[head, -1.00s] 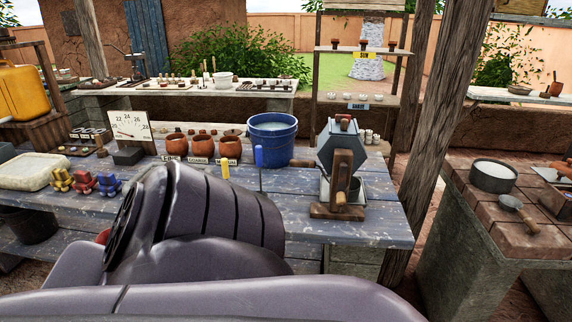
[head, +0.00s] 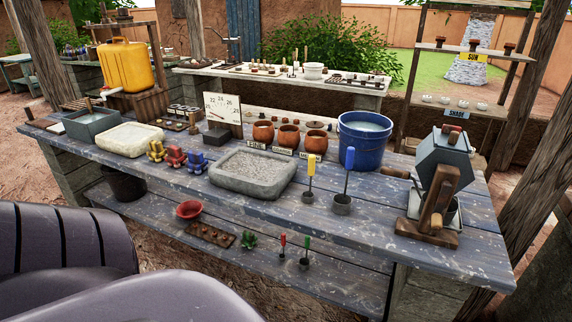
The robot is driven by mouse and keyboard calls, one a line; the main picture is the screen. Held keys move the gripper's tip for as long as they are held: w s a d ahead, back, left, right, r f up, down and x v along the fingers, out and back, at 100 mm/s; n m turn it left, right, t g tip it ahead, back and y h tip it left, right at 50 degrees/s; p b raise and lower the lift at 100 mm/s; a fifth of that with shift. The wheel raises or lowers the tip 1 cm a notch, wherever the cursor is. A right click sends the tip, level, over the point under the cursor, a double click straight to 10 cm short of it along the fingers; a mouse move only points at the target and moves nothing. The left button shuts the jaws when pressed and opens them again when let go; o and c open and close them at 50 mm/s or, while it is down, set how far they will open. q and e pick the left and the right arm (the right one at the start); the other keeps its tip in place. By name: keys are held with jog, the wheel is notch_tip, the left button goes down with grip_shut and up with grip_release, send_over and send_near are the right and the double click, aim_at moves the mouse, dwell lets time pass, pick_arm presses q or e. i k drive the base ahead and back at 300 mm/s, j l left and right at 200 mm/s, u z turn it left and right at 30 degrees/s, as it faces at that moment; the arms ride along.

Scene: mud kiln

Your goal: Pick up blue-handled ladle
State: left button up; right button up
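The blue-handled ladle (head: 346,181) stands upright on the blue-grey table, its blue grip on top and a small dark cup at its foot. A similar yellow-handled ladle (head: 309,182) stands just left of it. The blue bucket (head: 364,140) of pale liquid is close behind the blue-handled ladle. Neither gripper shows in the head view. Only a grey arm part of mine fills the lower left corner, well apart from the ladle.
A stone tray (head: 253,188) lies left of the ladles, and a grey crank machine (head: 440,185) stands to the right. Clay pots (head: 289,137) stand behind. The lower shelf holds small red- and green-handled tools (head: 305,252). The table front near the ladles is clear.

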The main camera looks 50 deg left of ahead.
aim_at(342, 202)
jog(key=u, duration=1.25)
